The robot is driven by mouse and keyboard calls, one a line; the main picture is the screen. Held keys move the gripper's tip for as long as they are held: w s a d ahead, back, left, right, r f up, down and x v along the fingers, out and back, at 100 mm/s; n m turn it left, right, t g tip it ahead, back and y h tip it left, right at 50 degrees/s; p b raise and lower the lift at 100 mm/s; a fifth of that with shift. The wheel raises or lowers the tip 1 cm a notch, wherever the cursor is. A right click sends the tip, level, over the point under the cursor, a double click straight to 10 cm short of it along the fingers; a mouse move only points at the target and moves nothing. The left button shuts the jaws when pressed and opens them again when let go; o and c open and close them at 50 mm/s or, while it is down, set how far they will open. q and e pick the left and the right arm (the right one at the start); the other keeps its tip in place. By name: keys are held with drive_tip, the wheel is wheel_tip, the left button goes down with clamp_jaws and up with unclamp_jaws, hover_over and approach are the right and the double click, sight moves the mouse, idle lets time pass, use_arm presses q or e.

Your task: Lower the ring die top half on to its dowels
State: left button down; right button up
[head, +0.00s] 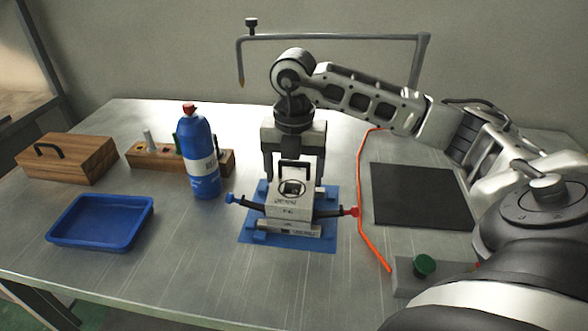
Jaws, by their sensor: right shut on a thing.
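The ring die top half (289,207) is a pale block with a dark ring mark on its upper face and a black loop handle. My right gripper (294,178) points down from above, its two fingers on either side of the top half, shut on it. The lower die part (287,229), pale with a printed label, sits below on a blue mat (325,240). Whether the two halves touch is hard to tell, and the dowels are hidden. My left gripper is out of view.
A blue-tipped lever (231,198) and a red-tipped lever (352,212) stick out beside the die. A blue bottle (198,155), blue tray (101,221), wooden box (66,160) and wooden rack (150,160) stand left. A black mat (416,196), orange cord (361,200) and green button (424,265) lie right.

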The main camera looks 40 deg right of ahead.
sight(294, 162)
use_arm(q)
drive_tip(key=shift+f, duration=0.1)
use_arm(e)
drive_tip(key=shift+f, duration=0.1)
drive_tip(key=o, duration=1.6)
drive_tip(key=shift+r, duration=0.3)
use_arm(q)
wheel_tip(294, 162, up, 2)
drive_tip(key=p, duration=0.4)
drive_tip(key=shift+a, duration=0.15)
use_arm(e)
wheel_tip(294, 162, up, 15)
drive_tip(key=shift+r, duration=0.2)
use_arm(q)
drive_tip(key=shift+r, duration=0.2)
